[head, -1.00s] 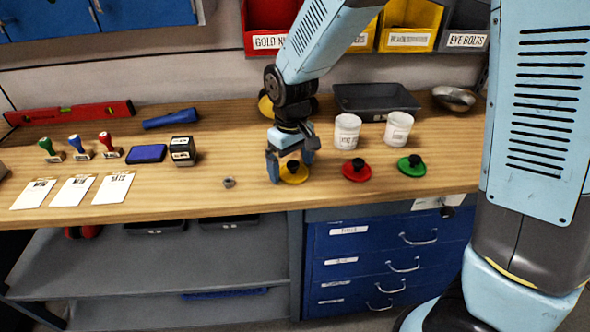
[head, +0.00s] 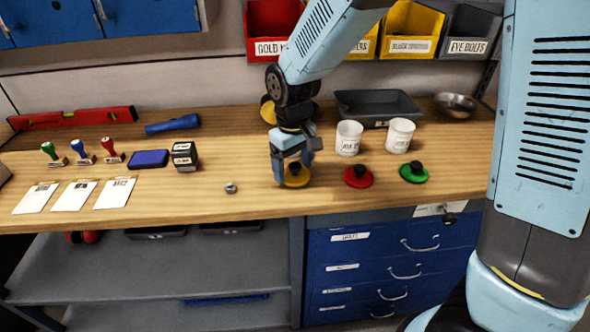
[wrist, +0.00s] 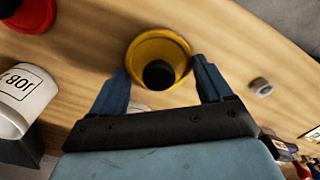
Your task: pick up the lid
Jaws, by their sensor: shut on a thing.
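A yellow lid (head: 296,180) with a black knob sits at the front part of the wooden bench. My gripper (head: 293,178) points down over it and is shut on it. In the wrist view the fingers stand at either side of the yellow lid (wrist: 157,40), with its black knob (wrist: 159,75) between them. The lid looks still at bench level; a small gap under it cannot be ruled out. A red lid (head: 358,177) and a green lid (head: 414,174), both with black knobs, lie to the right.
Two white labelled jars (head: 349,139) stand behind the red and green lids, with a dark tray (head: 375,105) and a metal bowl (head: 456,105) further back. A metal nut (head: 231,188) lies left of my gripper. Stamps, an ink pad (head: 148,159) and cards are further left.

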